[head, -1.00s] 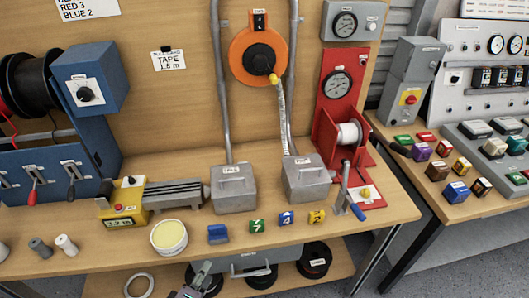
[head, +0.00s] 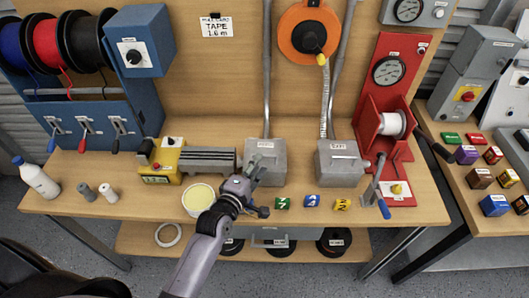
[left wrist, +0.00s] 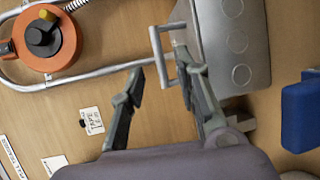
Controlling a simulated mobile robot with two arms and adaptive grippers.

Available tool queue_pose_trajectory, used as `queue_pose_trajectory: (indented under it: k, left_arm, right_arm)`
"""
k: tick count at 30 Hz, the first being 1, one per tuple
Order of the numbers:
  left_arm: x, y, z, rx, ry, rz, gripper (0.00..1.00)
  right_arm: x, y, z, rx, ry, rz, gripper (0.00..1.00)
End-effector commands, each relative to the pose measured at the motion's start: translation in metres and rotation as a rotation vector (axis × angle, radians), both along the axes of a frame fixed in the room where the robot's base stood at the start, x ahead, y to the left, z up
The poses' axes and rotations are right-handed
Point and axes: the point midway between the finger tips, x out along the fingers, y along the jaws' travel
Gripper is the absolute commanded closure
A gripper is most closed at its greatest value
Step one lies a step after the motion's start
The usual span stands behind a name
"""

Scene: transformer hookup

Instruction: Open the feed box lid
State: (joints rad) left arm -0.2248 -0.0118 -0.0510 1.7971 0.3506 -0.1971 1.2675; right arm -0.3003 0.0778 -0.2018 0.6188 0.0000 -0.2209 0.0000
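Two grey lidded boxes stand on the bench, a left one (head: 266,172) and a right one (head: 342,168). Their labels are too small to read surely, so I cannot tell which is the feed box. Both lids look closed. My left gripper (head: 261,188) is at the front of the left box, fingers apart. In the left wrist view, the box (left wrist: 228,45) has a bar handle (left wrist: 160,55) on its lid. The open fingers (left wrist: 160,85) point at this handle. The right finger is close to it; contact is unclear. My right gripper is out of view.
Number blocks (head: 312,201) lie along the front edge; a blue block (left wrist: 301,115) is near the gripper. Conduits (head: 267,80) rise behind the boxes. A red reel stand (head: 388,120) is at right.

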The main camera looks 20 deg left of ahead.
Motion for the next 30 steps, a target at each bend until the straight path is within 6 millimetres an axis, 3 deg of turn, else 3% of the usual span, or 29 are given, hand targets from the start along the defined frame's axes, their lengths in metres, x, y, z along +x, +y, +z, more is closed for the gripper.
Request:
queue_pose_trajectory:
  k: [3,9,21,30]
  left_arm:
    - [0.024,-0.003,-0.002,0.001,-0.001,0.000,0.70]
    - [0.048,-0.006,-0.008,0.001,0.000,0.000,0.70]
    - [0.055,-0.006,-0.010,0.001,0.000,0.000,0.70]
    - [0.055,-0.006,-0.010,0.001,0.000,0.000,0.90]
  right_arm:
    - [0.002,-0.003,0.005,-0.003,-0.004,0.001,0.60]
    - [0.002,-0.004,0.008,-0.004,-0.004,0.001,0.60]
    - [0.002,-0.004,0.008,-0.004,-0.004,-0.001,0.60]
    - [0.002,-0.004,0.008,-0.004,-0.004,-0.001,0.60]
